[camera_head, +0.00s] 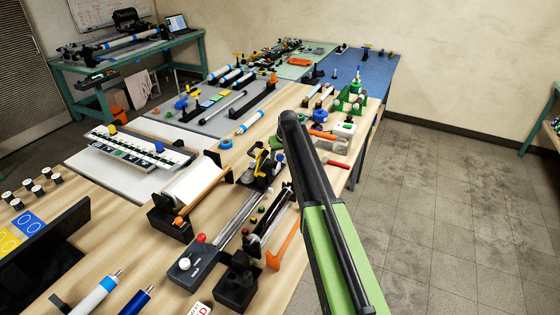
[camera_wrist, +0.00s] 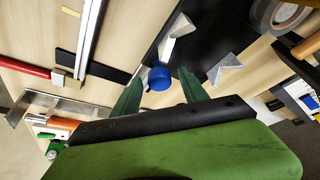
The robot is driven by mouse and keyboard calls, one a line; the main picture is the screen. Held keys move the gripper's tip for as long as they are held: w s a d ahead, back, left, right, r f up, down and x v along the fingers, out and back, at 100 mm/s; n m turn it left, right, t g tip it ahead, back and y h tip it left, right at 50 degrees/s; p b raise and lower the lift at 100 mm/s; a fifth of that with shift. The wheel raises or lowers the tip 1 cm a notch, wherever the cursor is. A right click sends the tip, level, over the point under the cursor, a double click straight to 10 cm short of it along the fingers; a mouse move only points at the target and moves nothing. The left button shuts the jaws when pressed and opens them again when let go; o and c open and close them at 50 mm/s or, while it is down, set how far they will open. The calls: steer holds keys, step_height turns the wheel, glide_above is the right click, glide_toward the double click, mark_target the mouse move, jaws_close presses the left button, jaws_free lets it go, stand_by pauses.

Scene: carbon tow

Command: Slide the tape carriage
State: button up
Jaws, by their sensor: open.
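A blue round knob (camera_wrist: 158,78) shows in the wrist view beside a black plate (camera_wrist: 203,35) carrying silver angled blocks (camera_wrist: 176,38). I cannot tell whether this is the tape carriage. My gripper (camera_wrist: 161,74) is open, its two dark green fingers on either side of the knob in the picture; whether they touch it is not clear. A black and yellow unit (camera_head: 261,168) stands by the upper end of a silver rail (camera_head: 240,220), with a grey box with a white knob (camera_head: 192,264) at the lower end.
The wrist view shows a grey tape roll (camera_wrist: 291,14), a red bar (camera_wrist: 25,68) and a silver rail (camera_wrist: 90,38). In the head view, a white roll (camera_head: 192,184) and an orange-handled tool (camera_head: 284,244) crowd the wooden bench. Open floor (camera_head: 440,200) lies right.

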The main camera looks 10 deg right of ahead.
steer(key=shift+r, duration=0.1)
jaws_close()
stand_by(1.1)
